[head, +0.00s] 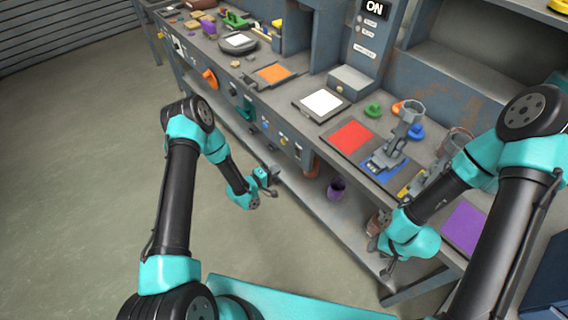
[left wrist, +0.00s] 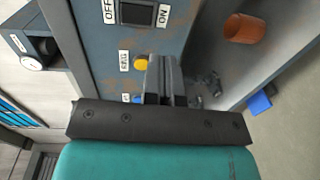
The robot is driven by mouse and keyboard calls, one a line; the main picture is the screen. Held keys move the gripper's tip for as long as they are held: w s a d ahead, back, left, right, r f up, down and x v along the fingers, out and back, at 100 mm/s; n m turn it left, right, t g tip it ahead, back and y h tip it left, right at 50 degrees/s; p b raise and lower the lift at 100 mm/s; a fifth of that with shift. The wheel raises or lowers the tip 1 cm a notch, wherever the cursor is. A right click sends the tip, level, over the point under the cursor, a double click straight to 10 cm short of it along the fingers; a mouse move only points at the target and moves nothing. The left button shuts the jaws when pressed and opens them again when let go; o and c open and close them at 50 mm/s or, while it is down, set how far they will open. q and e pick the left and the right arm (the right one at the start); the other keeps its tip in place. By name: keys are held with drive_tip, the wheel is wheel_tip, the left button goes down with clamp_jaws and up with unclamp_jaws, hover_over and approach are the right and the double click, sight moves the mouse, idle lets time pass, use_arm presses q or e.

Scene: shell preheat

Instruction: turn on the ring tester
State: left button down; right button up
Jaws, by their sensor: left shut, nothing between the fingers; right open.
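A grey control panel (head: 284,138) is set in the front of the bench, with small blue and yellow spots on it. In the left wrist view the panel (left wrist: 112,38) carries a dark rocker switch (left wrist: 137,14) between OFF and ON labels. A yellow button (left wrist: 140,65) and a partly hidden blue button (left wrist: 137,98) also show there, with labels too small to read surely. My left gripper (head: 272,180) is shut and empty in front of the panel; its fingers (left wrist: 163,78) appear beside the yellow button, contact unclear. My right gripper (head: 385,262) is open near the bench's lower right.
The bench top holds a red mat (head: 351,136), a white pad (head: 321,102), an orange pad (head: 273,73) and a grey stand (head: 402,130). An orange cylinder (left wrist: 244,28) is near the panel. Open floor (head: 75,150) lies left.

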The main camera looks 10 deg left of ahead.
use_arm(q)
drive_tip(key=v, duration=0.2)
drive_tip(key=f+v, duration=0.1)
drive_tip(key=v, duration=0.1)
drive_tip(key=shift+s+a, duration=0.25)
drive_tip(key=shift+s, duration=0.05)
drive_tip(key=s+r+m+g+y, duration=0.1)
drive_tip(key=s+m+g+y, duration=0.1)
drive_tip(key=s, duration=0.5)
drive_tip(key=s+r+m+g+y, duration=0.2)
drive_tip(key=s+m+g, duration=0.2)
drive_tip(key=s+g, duration=0.2)
drive_tip(key=s+a+r+m+g+y, duration=0.1)
drive_tip(key=s+g, duration=0.3)
drive_tip(key=s, duration=0.5)
drive_tip(key=shift+s+r+m+g+y, duration=0.3)
drive_tip(key=shift+r+m+g+y, duration=0.1)
drive_tip(key=shift+r+m+y, duration=0.4)
